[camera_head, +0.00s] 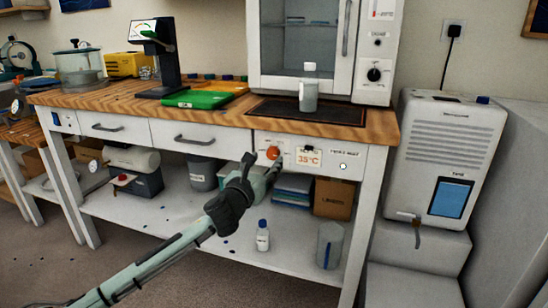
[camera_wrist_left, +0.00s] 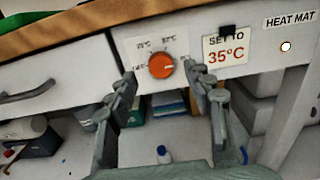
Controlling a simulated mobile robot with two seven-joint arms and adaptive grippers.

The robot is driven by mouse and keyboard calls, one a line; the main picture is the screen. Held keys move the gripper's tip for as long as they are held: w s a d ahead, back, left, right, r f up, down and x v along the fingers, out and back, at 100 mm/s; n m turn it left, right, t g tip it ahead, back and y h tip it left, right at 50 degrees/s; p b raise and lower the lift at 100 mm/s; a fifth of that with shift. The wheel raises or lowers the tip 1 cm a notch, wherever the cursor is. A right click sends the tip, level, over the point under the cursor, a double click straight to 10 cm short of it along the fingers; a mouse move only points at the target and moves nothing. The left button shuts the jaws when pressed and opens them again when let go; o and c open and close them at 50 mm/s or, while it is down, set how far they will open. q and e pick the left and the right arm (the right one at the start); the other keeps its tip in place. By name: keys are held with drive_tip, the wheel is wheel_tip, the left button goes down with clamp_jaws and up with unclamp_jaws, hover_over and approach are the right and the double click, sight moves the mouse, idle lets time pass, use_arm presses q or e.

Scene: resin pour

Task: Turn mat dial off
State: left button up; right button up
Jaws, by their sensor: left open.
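The orange mat dial (camera_head: 273,153) is on the white front panel under the worktop. In the left wrist view the dial (camera_wrist_left: 161,65) is round, with small temperature markings around it; its exact setting is too small to read. My left gripper (camera_head: 264,169) is open in front of the panel, just below the dial. In the left wrist view its fingertips (camera_wrist_left: 160,80) are spread on either side of the dial's lower part, with nothing between them. I cannot tell whether they touch the panel. The dark heat mat (camera_head: 342,115) lies on the worktop above. My right gripper is out of view.
A "SET TO 35°C" sign (camera_wrist_left: 226,50) and a pale round light (camera_wrist_left: 286,46) are right of the dial. The worktop edge (camera_head: 220,119) overhangs the panel. The lower shelf (camera_head: 180,212) holds boxes and containers.

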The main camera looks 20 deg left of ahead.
sight(272, 154)
use_arm(q)
drive_tip(key=shift+w, duration=2.05)
drive_tip(key=shift+d, duration=0.1)
drive_tip(key=c, duration=1.1)
